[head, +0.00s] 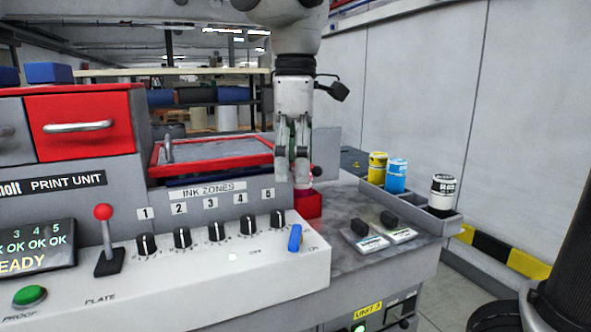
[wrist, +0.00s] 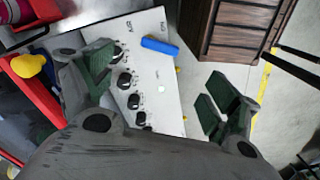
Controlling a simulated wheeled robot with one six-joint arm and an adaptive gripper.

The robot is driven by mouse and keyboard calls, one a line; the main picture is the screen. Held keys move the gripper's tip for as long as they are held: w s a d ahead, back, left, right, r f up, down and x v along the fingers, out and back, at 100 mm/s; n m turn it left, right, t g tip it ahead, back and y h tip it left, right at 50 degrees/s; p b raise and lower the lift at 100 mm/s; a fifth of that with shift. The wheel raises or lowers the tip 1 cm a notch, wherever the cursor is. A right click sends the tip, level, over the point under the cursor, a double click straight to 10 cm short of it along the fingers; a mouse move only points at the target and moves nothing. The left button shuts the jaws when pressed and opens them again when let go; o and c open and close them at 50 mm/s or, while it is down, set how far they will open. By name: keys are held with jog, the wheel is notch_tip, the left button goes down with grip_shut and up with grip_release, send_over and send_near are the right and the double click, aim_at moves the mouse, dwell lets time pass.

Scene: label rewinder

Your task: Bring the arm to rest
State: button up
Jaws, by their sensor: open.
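My gripper (head: 293,160) points down in the head view, above the back edge of the control panel's right end. Its fingers are close together as seen from the side. In the wrist view my gripper (wrist: 155,92) has its two fingers wide apart, with nothing between them but the white panel far below. A red block (head: 309,206) stands below and just behind the fingertips in the head view. I cannot tell how much gap is between them.
The white control panel (head: 200,275) has black knobs, a blue lever (head: 295,238) and a red-topped lever (head: 104,213). A red-framed tray (head: 215,155) is left of my gripper. Ink cans, including a blue one (head: 396,175), stand in a grey rack at right. Black-handled tools (head: 366,228) lie nearer.

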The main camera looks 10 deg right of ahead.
notch_tip(320, 180, down, 4)
jog(key=m, duration=0.2)
jog(key=shift+w+r+m+t+y, duration=0.15)
jog(key=shift+m+t+y, duration=0.15)
jog(key=s+d+f+m+t, duration=0.1)
jog(key=d+m, duration=0.3)
jog(key=d, duration=0.5)
jog(key=s+d+f+m+t, duration=0.1)
jog(key=s+d+f+m, duration=0.2)
jog(key=d, duration=0.7)
jog(key=s+d+f+m+t, duration=0.1)
jog(key=s+d+f+m, duration=0.2)
jog(key=d, duration=0.7)
jog(key=s+m, duration=0.1)
jog(key=m, duration=0.1)
jog(key=shift+m+t, duration=0.4)
jog(key=shift+s, duration=0.1)
